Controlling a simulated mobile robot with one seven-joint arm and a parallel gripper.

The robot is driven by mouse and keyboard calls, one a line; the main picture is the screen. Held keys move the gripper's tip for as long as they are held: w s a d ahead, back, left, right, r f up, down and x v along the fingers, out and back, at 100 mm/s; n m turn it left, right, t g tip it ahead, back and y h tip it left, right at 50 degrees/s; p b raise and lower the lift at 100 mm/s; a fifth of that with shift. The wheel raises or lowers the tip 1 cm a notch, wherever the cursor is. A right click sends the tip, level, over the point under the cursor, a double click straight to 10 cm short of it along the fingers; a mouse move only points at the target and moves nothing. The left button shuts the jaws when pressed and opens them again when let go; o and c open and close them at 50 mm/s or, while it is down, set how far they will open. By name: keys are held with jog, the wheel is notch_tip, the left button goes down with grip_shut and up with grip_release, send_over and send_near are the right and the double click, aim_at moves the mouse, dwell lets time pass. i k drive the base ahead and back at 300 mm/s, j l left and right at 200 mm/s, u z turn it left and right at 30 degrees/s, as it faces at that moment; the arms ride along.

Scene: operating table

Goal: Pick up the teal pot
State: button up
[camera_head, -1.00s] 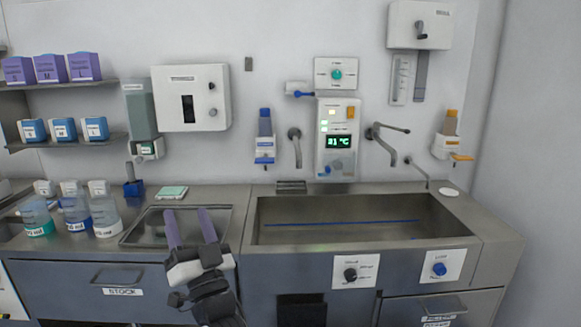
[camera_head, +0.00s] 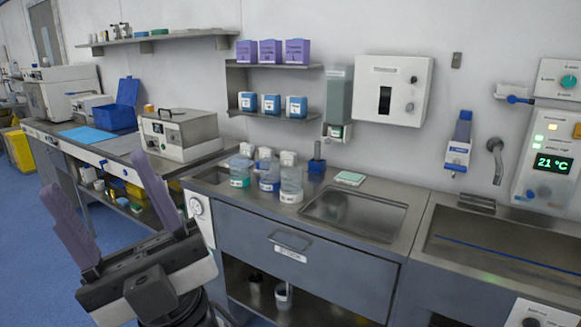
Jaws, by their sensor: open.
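A clear pot with a teal band (camera_head: 240,172) stands upright on the steel counter, leftmost of three similar pots. Beside it stand a blue-banded pot (camera_head: 268,176) and a pot with a white label (camera_head: 291,186). My gripper (camera_head: 92,173) is at the lower left, its two purple fingers pointing up and spread wide apart. Nothing is between them. In the picture the gripper is left of the teal-banded pot and apart from it. The lower parts of the arm are partly out of frame.
A steel basin (camera_head: 352,214) lies right of the pots, with a larger sink (camera_head: 500,250) further right. Shelves with blue boxes (camera_head: 271,104) hang above. A steel device (camera_head: 180,135) and a blue bin (camera_head: 118,108) stand on the left bench. Blue floor shows at lower left.

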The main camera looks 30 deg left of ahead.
aim_at(240, 177)
jog(key=u, duration=1.25)
jog(key=i+j, duration=0.15)
jog(key=i, duration=0.45)
jog(key=i+j, duration=0.15)
jog(key=i, duration=0.45)
jog(key=i+j, duration=0.1)
jog(key=i, duration=0.5)
jog(key=i+l, duration=0.3)
jog(key=l+z, duration=0.05)
